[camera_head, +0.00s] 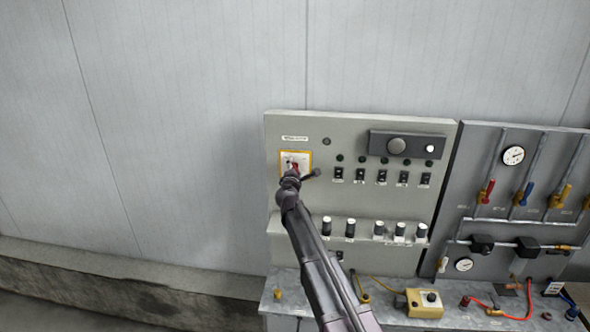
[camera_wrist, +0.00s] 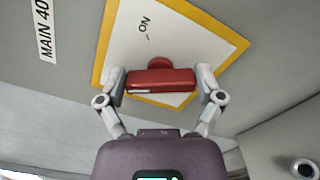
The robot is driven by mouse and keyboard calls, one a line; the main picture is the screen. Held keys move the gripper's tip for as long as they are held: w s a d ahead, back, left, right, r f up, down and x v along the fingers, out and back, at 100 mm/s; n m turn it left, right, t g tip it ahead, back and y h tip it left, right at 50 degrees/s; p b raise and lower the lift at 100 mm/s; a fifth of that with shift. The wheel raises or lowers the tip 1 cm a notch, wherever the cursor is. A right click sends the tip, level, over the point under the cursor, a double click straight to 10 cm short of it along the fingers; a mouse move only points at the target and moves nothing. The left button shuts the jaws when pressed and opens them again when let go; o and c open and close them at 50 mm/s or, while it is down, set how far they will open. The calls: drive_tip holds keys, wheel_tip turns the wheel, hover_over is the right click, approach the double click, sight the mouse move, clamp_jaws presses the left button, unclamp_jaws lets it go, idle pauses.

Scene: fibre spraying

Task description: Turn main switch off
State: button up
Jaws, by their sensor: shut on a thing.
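The main switch is a red handle (camera_wrist: 160,81) on a white plate with a yellow border (camera_wrist: 107,45).
The control panel (camera_head: 360,260) has several small switches (camera_head: 381,175), knobs (camera_head: 379,228) and a dark display block (camera_head: 397,146) right of my arm. A gauge and valve board (camera_head: 500,225) stands further right. A ledge with a yellow box (camera_head: 414,303) is below. The wall at left is clear.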

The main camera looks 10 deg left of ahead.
drive_tip(key=shift+r+n, duration=0.1)
drive_tip(key=shift+n, duration=1.4)
drive_tip(key=o, duration=0.9)
drive_tip(key=shift+c, duration=0.2)
drive_tip(key=shift+s, duration=0.1)
drive_tip(key=s, duration=1.1)
drive_tip(key=shift+s+a, duration=0.25)
drive_tip(key=shift+s, duration=0.15)
